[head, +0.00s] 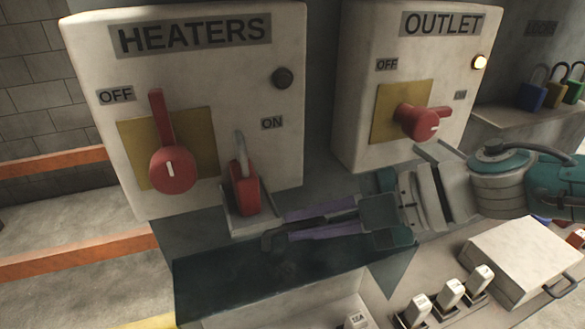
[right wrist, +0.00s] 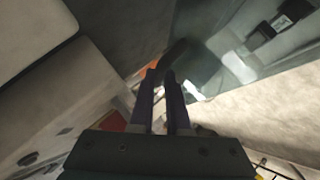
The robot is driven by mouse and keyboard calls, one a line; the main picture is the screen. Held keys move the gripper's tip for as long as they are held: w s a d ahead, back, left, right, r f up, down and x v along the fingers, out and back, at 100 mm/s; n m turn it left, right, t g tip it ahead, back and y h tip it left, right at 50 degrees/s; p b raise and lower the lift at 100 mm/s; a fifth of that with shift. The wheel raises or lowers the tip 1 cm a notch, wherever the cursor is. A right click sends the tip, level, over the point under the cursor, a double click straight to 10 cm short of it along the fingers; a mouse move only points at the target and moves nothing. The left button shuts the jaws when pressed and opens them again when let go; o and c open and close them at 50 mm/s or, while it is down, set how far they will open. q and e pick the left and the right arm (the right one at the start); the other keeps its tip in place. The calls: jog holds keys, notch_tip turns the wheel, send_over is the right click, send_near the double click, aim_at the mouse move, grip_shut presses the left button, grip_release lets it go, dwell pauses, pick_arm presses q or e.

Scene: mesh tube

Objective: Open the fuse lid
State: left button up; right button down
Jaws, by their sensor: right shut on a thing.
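The fuse lid (head: 225,275) is a dark, see-through panel below the HEATERS box in the head view. It appears tilted, with a triangular side at its right; how far it stands open I cannot tell. Its dark bar handle (head: 272,240) runs along the upper part. My right gripper (head: 300,222) reaches in from the right, its two purple fingers shut on the handle. In the right wrist view, the curved handle end (right wrist: 180,50) shows between the fingertips, with the glassy lid (right wrist: 215,65) beyond. My left gripper is out of view.
The HEATERS box (head: 220,75), with a red lever and red padlock (head: 243,188), stands just above the lid. The OUTLET box (head: 360,125) has a red knob near my right wrist. Fuses (head: 450,293) and a pale box (head: 515,255) lie at lower right. Padlocks (head: 555,90) sit on a shelf.

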jog(key=shift+w+a+r, duration=0.1)
jog(key=shift+w, duration=0.1)
dwell(0.3)
jog(key=c, duration=0.9)
grip_release()
